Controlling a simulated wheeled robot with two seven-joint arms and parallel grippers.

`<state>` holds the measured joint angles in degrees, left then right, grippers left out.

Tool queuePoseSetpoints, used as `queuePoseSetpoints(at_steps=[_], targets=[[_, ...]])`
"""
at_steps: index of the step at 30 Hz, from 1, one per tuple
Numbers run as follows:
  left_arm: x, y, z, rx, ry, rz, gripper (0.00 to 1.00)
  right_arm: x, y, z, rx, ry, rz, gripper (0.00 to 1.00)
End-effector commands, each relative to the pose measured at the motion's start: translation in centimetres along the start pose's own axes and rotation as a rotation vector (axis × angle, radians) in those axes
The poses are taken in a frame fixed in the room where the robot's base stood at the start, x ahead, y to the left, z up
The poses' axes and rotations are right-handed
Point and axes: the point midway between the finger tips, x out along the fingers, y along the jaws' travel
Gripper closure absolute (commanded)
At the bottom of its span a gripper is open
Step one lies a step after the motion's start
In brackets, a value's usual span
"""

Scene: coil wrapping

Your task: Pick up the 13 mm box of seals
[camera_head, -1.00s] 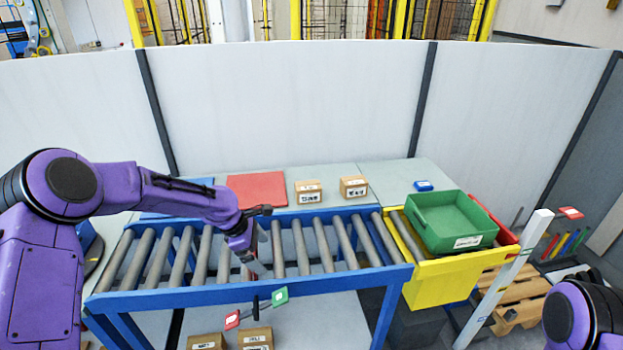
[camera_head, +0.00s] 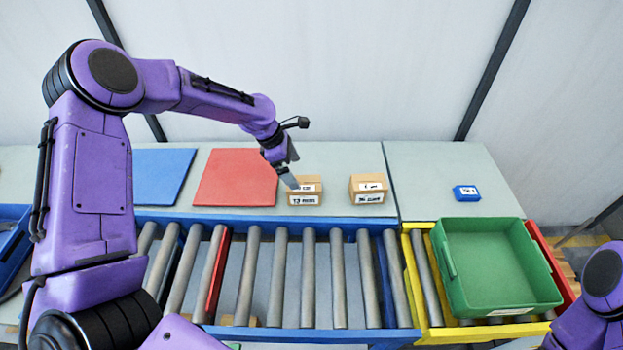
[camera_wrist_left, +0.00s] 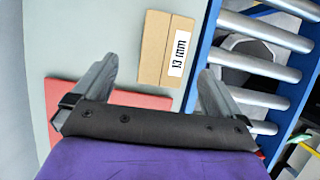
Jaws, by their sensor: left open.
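The 13 mm box of seals is a small brown carton (camera_head: 304,192) on the grey table behind the roller conveyor. Its white label reads "13 mm" in the left wrist view (camera_wrist_left: 167,48). My left gripper (camera_head: 289,178) is just above the carton's left side in the head view. In the left wrist view the gripper (camera_wrist_left: 156,68) is open and empty, and the carton lies ahead between the lines of its two fingers. I cannot tell the exact height gap. My right gripper is out of view.
A similar carton (camera_head: 369,189) stands to the right. A red mat (camera_head: 236,178) and a blue mat (camera_head: 160,175) lie to the left. The blue-framed roller conveyor (camera_head: 310,275) runs in front. A green bin (camera_head: 497,265) and a small blue box (camera_head: 466,193) are at the right.

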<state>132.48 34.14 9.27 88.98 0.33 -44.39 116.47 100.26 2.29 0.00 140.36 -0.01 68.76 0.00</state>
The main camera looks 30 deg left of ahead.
Motion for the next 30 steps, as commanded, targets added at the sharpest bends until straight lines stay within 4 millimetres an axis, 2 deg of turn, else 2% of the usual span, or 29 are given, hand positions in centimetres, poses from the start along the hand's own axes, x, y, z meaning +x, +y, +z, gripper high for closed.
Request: queuePoseSetpoints(at_steps=[3, 15, 19, 30], targets=[[2.7, 0.2, 0.3, 0.002, 0.004, -0.009, 0.0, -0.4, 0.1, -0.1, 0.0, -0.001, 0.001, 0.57], [8.8, 0.6, 0.7, 0.001, 0.008, -0.013, 0.0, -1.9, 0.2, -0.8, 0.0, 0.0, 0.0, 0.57], [9.8, 0.7, 0.7, 0.0, 0.006, -0.01, 0.0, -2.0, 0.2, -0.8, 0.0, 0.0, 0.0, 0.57], [9.9, 0.6, 0.7, 0.001, 0.006, -0.01, 0.0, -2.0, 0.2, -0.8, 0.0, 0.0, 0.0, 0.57]])
